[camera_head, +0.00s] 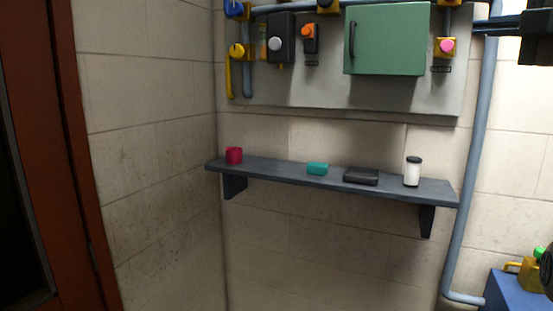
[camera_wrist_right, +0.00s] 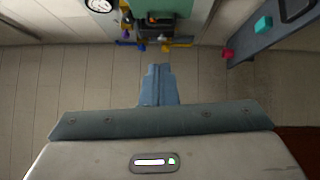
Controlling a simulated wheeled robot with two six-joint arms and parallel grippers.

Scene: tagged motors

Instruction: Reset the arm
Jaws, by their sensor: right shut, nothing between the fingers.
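My right gripper (camera_head: 484,27) comes in from the right at the top of the head view, in front of the wall panel's right end. In the right wrist view its two fingers (camera_wrist_right: 158,72) lie together, with nothing between them. No motor can be made out for certain in either view. My left gripper is not in the head view.
A grey wall panel (camera_head: 300,97) carries a green cabinet (camera_head: 388,40), knobs and pipes. A blue box (camera_head: 505,290) stands lower right.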

